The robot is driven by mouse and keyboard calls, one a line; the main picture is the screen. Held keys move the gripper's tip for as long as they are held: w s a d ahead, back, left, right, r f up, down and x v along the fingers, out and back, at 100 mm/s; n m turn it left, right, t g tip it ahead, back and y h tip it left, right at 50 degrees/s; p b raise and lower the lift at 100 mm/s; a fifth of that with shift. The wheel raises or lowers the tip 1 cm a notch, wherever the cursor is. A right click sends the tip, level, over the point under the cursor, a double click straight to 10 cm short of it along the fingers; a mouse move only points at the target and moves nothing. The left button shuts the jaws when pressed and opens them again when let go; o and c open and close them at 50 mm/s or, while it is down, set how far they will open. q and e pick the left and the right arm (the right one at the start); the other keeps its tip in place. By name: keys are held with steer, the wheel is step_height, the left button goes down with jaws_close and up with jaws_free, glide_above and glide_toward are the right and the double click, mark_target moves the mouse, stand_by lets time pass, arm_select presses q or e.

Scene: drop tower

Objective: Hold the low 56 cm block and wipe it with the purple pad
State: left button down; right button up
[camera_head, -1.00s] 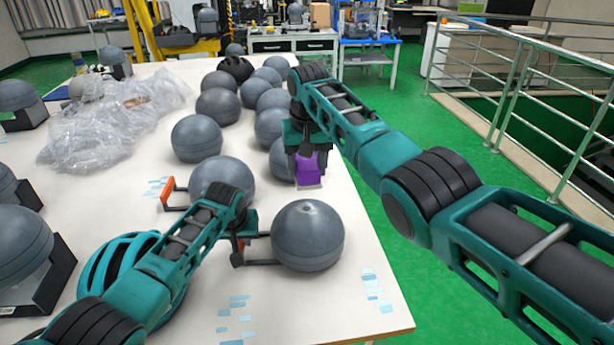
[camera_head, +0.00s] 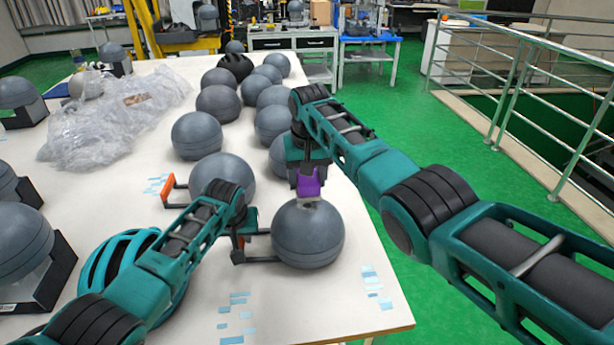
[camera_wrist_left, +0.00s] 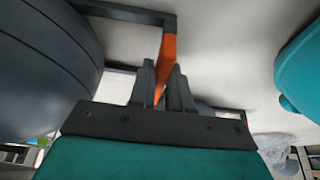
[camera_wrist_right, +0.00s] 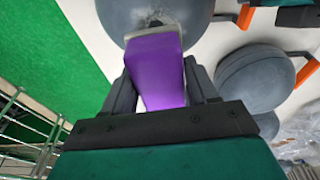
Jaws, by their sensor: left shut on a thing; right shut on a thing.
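The low block (camera_head: 308,236) is a dark grey ball-like form near the table's right edge, with a dark side bracket. My left gripper (camera_head: 244,247) is shut on the bracket's orange handle, clearer in the left wrist view (camera_wrist_left: 167,62), where the block (camera_wrist_left: 40,65) fills the left side. My right gripper (camera_head: 308,178) is shut on the purple pad (camera_head: 308,186). The pad's pale lower end is at the block's top. In the right wrist view the pad (camera_wrist_right: 156,65) overlaps the block (camera_wrist_right: 195,14); I cannot tell if they touch.
Another grey block (camera_head: 222,175) with an orange handle (camera_head: 168,187) stands just behind. Several more grey blocks line the table beyond. A teal helmet (camera_head: 97,265) lies at left, partly behind my left arm. Clear plastic wrap (camera_head: 100,130) lies further back.

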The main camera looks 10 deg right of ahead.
mark_target(308, 211)
steer(key=shift+f, duration=0.95)
steer(key=shift+s+a+r, duration=0.1)
steer(key=shift+s, duration=0.95)
steer(key=shift+s+a+f, duration=0.1)
steer(key=shift+s, duration=0.7)
steer(key=shift+s+a+f, duration=0.1)
steer(key=shift+s, duration=0.65)
steer(key=shift+s+r, duration=0.1)
steer(key=shift+s, duration=0.6)
steer(key=shift+w+d, duration=0.2)
steer(key=shift+w, duration=2.35)
steer(key=shift+w+d, duration=0.1)
steer(key=shift+w, duration=0.6)
